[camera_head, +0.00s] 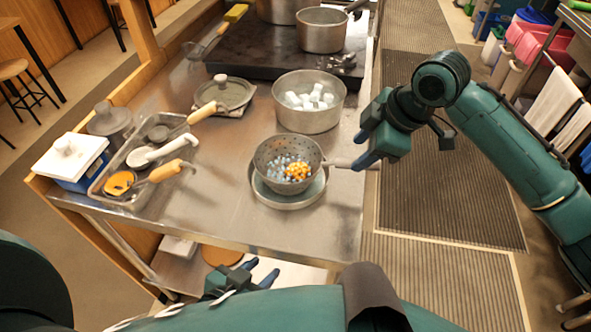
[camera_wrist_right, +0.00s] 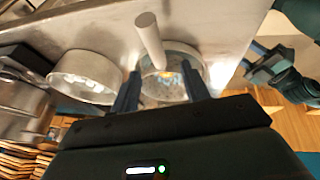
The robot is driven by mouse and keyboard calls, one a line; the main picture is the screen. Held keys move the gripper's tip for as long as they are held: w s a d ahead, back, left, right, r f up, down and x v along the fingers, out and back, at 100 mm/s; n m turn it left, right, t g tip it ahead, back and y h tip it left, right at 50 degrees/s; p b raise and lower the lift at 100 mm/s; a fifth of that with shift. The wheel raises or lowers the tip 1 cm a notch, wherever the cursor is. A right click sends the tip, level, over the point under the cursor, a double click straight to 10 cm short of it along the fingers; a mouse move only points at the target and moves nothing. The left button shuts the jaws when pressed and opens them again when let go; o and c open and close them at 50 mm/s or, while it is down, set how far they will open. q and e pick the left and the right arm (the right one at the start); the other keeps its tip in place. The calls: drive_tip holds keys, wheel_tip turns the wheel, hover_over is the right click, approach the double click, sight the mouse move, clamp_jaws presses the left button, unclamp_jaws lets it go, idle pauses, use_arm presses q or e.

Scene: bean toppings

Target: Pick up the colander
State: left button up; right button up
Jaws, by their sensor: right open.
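The grey perforated colander (camera_head: 300,146) holds blue and orange beans and sits in a shallow metal bowl (camera_head: 288,204) at the front of the counter. Its handle (camera_head: 345,162) points right, toward my right gripper (camera_head: 362,149). My right gripper is open by the handle's end. In the right wrist view, the pale handle (camera_wrist_right: 150,40) shows in line with the gap between the two fingers (camera_wrist_right: 160,74); contact cannot be told. The colander also shows beyond them, partly hidden. My left gripper (camera_head: 263,271) is open and empty, low at the counter's front edge.
A pot with white cubes (camera_head: 309,118) stands just behind the colander. A tray of utensils (camera_head: 130,198) and a blue-and-white box (camera_head: 72,160) are at left. A lidded pan (camera_head: 232,92) is behind. Bare counter lies left of the colander.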

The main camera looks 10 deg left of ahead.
sight(346, 161)
drive_tip(key=shift+x, duration=3.6)
drive_tip(key=shift+w+a, duration=0.1)
drive_tip(key=shift+c, duration=0.4)
drive_tip(key=shift+r, duration=0.1)
clamp_jaws()
